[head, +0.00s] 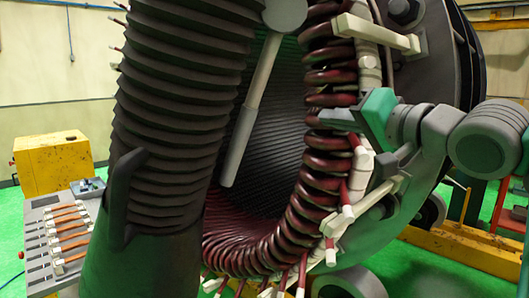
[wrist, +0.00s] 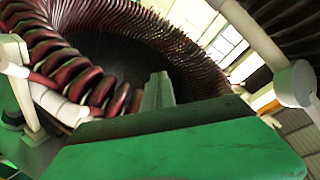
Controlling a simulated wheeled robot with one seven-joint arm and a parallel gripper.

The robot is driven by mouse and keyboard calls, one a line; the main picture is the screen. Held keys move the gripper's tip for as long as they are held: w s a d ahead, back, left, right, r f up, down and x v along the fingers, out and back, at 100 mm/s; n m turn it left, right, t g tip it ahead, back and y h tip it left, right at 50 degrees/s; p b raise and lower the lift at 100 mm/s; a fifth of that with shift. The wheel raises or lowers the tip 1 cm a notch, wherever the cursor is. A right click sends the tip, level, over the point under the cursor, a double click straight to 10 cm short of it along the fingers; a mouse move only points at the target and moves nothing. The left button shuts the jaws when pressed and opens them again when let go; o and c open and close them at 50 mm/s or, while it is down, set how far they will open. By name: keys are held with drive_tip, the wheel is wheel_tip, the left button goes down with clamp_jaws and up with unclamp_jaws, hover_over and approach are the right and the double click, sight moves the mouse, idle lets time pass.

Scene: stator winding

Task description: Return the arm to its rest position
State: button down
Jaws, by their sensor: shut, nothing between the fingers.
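My gripper (head: 334,118) is at the right of the head view, with a green body and grey fingers pointing left. Its fingers are shut and hold nothing. My grey arm (head: 487,140) reaches in from the right edge. The fingertips appear in front of the stator's dark red end windings (head: 325,75); I cannot tell whether they touch. In the wrist view the shut fingers (wrist: 158,90) rise beyond the green gripper body, toward the dark ribbed bore (wrist: 130,62). The windings (wrist: 85,75) curve around the bore there.
White bars and sleeves (head: 376,32) stick out from the winding ring near my gripper. A grey rod (head: 248,115) hangs across the bore. A tray with several copper-coloured pieces (head: 35,232) and a yellow box (head: 52,165) stand at left. A yellow beam (head: 460,250) lies at lower right.

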drive_tip(key=w+d+f+h, duration=0.4)
drive_tip(key=d+f+h, duration=0.2)
drive_tip(key=d+f, duration=0.5)
drive_tip(key=s+d+f+m+g+h, duration=0.1)
drive_tip(key=s+d+f+g+h, duration=0.15)
drive_tip(key=d+f, duration=0.5)
drive_tip(key=s+d+f+g+h, duration=0.2)
drive_tip(key=s+d+f+g, duration=0.15)
drive_tip(key=f, duration=0.65)
drive_tip(key=s+a+f+g+y, duration=0.1)
drive_tip(key=s+a+f+g, duration=0.2)
drive_tip(key=s+a+f, duration=0.5)
drive_tip(key=s+a+f+g, duration=0.1)
drive_tip(key=s+f+g, duration=0.35)
drive_tip(key=f, duration=0.85)
drive_tip(key=a+n+t+y, duration=0.1)
drive_tip(key=a+n, duration=0.4)
drive_tip(key=a, duration=0.9)
drive_tip(key=shift+a, duration=0.4)
